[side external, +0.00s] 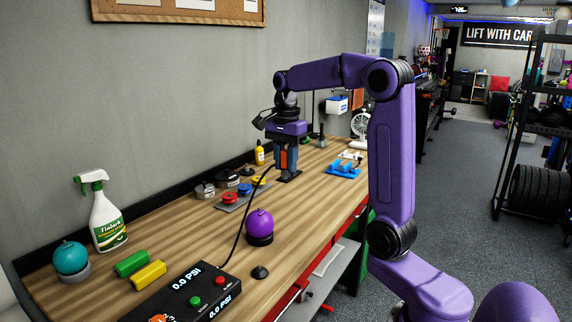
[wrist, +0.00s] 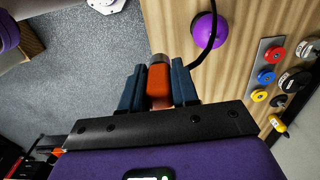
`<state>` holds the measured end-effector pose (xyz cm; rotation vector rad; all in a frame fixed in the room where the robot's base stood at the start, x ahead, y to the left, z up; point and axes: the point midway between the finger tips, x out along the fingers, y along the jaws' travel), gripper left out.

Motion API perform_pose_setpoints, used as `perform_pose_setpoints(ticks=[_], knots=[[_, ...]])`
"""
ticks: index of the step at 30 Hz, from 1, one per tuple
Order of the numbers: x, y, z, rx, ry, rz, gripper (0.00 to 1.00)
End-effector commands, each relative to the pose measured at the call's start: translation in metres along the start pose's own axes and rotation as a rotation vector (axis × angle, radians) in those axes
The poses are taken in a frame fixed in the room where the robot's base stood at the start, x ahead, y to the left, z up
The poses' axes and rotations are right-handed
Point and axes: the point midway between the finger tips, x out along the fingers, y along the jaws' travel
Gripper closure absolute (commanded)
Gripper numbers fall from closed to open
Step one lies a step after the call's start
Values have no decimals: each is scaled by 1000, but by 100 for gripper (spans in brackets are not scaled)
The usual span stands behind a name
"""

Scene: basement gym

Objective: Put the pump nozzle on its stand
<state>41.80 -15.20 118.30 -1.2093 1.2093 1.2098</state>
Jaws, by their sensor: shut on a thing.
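The pump nozzle (wrist: 159,82) is orange with a grey end, between the two blue fingers of my gripper (wrist: 158,70) in the wrist view. My gripper (side external: 286,165) is shut on it, pointing down over the far part of the bench in the side view, where the orange nozzle (side external: 283,159) also shows. A dark flat base (side external: 292,177) lies directly below; it may be the stand, and I cannot tell whether the nozzle touches it. A black hose (side external: 238,236) runs from the nozzle area to the black pump box (side external: 172,304), which reads 0.0 PSI.
A purple ball (side external: 259,223) sits on a black ring on the wooden bench (side external: 305,225). Green and yellow cylinders (side external: 148,275), a teal ball (side external: 71,257) and a spray bottle (side external: 105,215) stand left. Weights (side external: 205,190) line the wall side; blue clamps (side external: 344,170) lie right.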

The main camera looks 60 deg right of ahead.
Motion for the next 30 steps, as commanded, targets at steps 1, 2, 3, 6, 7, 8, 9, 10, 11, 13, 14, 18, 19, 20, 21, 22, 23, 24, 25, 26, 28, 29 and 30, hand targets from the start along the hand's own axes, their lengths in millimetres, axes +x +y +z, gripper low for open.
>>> perform_pose_setpoints(ticks=[1,2,3,6,7,8,9,10,11,13,14,18,19,20,21,22,23,24,25,26,28,29,30], knots=[[-1,0,0,0,0,-1,100],[-1,0,0,0,0,-1,100],[-1,0,0,0,0,-1,100],[-1,0,0,0,0,-1,100],[-1,0,0,0,0,-1,100],[-1,0,0,0,0,-1,100],[-1,0,0,0,0,-1,100],[0,0,0,0,0,0,100],[2,-1,1,0,0,1,100],[10,-4,4,-1,-1,3,100],[15,-6,6,-1,-1,4,100],[52,-20,22,-3,-2,9,100],[62,-23,27,-4,-2,10,100],[73,-26,31,-3,-2,10,100],[86,-28,38,-4,-2,11,100],[96,-30,43,-4,-2,10,100],[106,-32,48,-4,-2,10,100],[118,-33,54,-4,-2,10,100],[127,-33,59,-4,-2,11,100],[135,-34,63,-3,-1,9,100],[151,-33,72,-3,-1,8,100],[157,-33,75,-2,-1,7,100],[163,-33,78,0,-1,6,100]])
